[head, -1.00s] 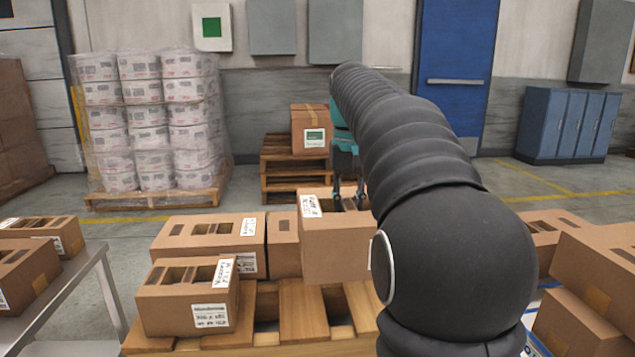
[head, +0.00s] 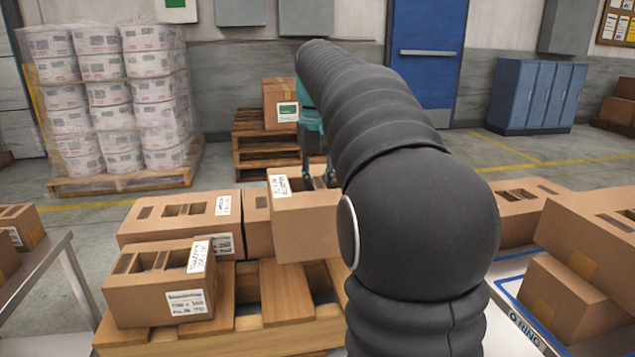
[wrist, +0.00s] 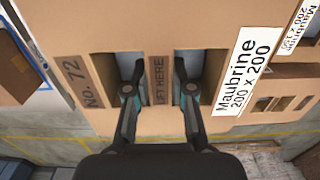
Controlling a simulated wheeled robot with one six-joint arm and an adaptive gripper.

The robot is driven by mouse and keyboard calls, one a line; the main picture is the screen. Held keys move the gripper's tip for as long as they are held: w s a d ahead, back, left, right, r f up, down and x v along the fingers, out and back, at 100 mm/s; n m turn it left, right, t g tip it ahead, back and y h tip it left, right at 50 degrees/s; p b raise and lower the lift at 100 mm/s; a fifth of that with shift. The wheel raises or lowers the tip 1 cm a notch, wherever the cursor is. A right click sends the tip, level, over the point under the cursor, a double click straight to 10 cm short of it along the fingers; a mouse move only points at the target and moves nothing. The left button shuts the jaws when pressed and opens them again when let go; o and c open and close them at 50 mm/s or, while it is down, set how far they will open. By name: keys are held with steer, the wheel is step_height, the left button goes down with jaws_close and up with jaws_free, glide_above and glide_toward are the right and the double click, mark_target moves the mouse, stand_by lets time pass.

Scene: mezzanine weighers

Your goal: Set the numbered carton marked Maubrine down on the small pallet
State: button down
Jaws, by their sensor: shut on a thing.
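The held carton (head: 305,225) is brown, with a white label on its top. In the wrist view this carton (wrist: 150,118) reads "Maubrine 200 x 200", "No. 72" and "LIFT HERE". My gripper (wrist: 160,82) has one finger in each of two top slots, shut on the strip between them. In the head view my arm hides part of the gripper (head: 318,180) and the carton's right side. The wooden pallet (head: 245,325) is in front, below the carton. The carton looks upright at the back of it; I cannot tell whether it touches the slats.
A labelled carton (head: 160,285) stands at the pallet's front left, with a longer carton (head: 180,225) behind it. The front right slats look bare. A metal table (head: 60,270) is at left; several cartons (head: 570,300) are at right. Stacked pallets (head: 265,150) bear another carton (head: 281,92) behind.

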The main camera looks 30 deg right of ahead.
steer(key=shift+f, duration=0.1)
stand_by(0.3)
steer(key=shift+s+f+b, duration=0.1)
steer(key=shift+f+b, duration=0.4)
steer(key=shift+f, duration=0.25)
step_height(320, 180, down, 12)
steer(key=b, duration=0.7)
steer(key=shift+r, duration=0.25)
stand_by(0.9)
steer(key=shift+f, duration=0.25)
stand_by(0.5)
steer(key=c, duration=0.9)
jaws_free()
